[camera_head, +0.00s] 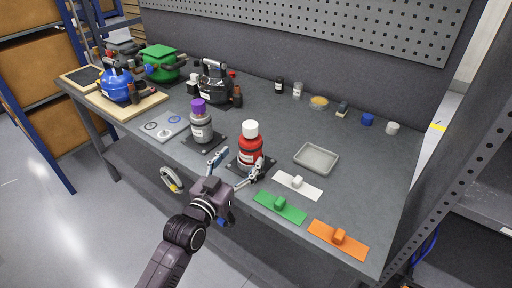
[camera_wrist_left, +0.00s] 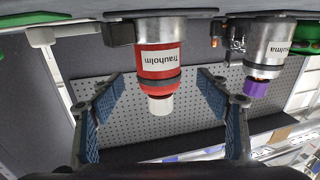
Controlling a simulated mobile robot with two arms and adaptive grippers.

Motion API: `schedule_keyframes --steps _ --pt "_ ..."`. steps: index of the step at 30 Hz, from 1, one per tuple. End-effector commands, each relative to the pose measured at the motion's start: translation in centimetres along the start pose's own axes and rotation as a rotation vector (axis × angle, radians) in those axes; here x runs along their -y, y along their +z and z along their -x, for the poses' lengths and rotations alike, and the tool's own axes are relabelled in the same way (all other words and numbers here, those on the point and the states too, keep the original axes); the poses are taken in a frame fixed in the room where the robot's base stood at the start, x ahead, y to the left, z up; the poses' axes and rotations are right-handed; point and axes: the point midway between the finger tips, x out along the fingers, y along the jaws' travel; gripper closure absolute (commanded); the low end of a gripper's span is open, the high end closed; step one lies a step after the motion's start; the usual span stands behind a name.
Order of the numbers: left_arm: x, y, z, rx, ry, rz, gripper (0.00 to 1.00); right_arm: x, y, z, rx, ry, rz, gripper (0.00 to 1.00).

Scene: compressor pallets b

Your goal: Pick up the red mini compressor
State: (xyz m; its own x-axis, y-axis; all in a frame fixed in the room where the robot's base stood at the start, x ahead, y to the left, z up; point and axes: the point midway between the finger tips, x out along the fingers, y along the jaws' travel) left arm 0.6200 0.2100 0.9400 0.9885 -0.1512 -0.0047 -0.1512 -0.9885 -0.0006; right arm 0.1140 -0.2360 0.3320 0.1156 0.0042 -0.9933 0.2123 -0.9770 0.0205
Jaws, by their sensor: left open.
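The red mini compressor (camera_head: 250,148), a red cylinder with a white cap and a label, stands upright on a dark base near the front edge of the workbench. My left gripper (camera_head: 238,165) is open and empty at the bench's front edge, its fingers pointing at the red compressor. In the left wrist view, which is upside down, the red compressor (camera_wrist_left: 158,62) appears in the gap between the two spread fingers of the left gripper (camera_wrist_left: 160,90). I see no contact; its depth between the fingers is hard to tell. My right gripper is not in view.
A grey compressor with a purple cap (camera_head: 200,127) stands close on the left. Black (camera_head: 214,88), green (camera_head: 160,66) and blue (camera_head: 117,88) compressors stand farther left. A grey tray (camera_head: 316,158) and white (camera_head: 298,187), green (camera_head: 280,209) and orange (camera_head: 337,242) plates lie right.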

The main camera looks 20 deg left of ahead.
Motion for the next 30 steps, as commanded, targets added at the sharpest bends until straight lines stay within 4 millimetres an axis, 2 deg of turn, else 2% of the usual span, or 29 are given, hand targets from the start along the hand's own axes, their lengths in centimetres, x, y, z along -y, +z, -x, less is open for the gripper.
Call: schedule_keyframes --steps 9,11,18,22,26,30 --pt "-0.1 -0.3 -3.4 -0.001 0.000 0.001 0.31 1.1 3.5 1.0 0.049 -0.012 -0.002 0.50" --pt "-0.2 -0.5 -4.3 -0.001 0.000 0.001 0.31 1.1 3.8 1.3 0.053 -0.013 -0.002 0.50" --pt "-0.2 -0.3 -7.0 0.000 0.001 0.001 0.31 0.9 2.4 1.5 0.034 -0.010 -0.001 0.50" --pt "-0.2 -0.2 -7.3 0.000 0.001 0.000 0.31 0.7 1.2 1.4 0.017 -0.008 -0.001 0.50" --pt "-0.2 -0.2 -7.3 0.000 0.001 0.000 0.31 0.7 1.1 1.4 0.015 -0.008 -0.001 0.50" --pt "-0.2 -0.2 -7.2 0.000 0.001 0.000 0.43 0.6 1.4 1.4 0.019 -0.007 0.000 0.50"
